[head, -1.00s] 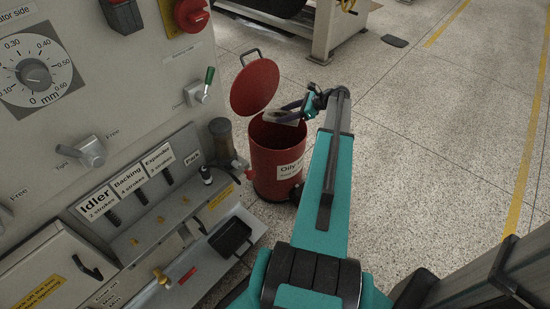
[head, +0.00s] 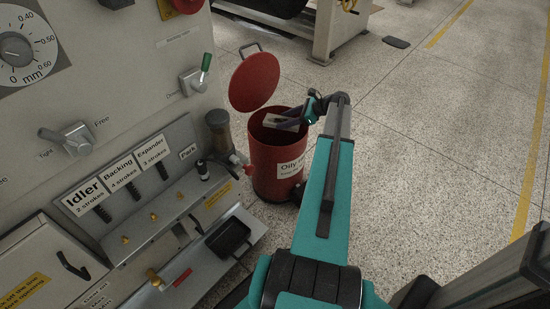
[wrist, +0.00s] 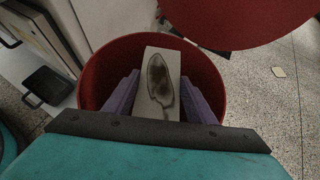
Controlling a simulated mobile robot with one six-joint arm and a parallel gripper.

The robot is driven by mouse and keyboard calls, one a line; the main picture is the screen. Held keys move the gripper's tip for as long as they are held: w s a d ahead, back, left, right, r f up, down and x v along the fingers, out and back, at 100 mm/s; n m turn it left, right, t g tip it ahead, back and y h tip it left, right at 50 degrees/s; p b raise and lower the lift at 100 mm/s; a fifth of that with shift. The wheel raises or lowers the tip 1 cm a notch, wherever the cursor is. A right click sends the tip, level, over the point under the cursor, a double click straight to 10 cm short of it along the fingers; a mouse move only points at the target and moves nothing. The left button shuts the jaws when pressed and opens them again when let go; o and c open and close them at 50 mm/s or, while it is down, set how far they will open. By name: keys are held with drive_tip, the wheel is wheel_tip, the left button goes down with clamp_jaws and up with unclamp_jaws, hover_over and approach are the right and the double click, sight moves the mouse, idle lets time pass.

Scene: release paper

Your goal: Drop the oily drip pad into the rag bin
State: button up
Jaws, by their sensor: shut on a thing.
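The oily drip pad (wrist: 157,82) is a pale grey rectangle with a dark oil stain, in the wrist view. My gripper (wrist: 158,95) is shut on it, with a purple finger on each side. The red rag bin (head: 277,168) stands on the floor with its lid (head: 254,82) raised. In the wrist view the bin's rim (wrist: 220,75) surrounds the pad and fingers. In the head view the pad (head: 280,122) and my gripper (head: 296,121) are at the bin's mouth. How deep the pad sits inside is hard to tell.
A grey machine panel (head: 110,75) with levers and labelled strokes stands left of the bin. A small black tray (head: 230,238) sits on its lower ledge.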

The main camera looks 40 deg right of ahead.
drive_tip(key=o, duration=1.4)
drive_tip(key=p+v, duration=0.3)
drive_tip(key=v, duration=1)
drive_tip(key=shift+s+d+r, duration=0.2)
drive_tip(key=shift+s, duration=0.05)
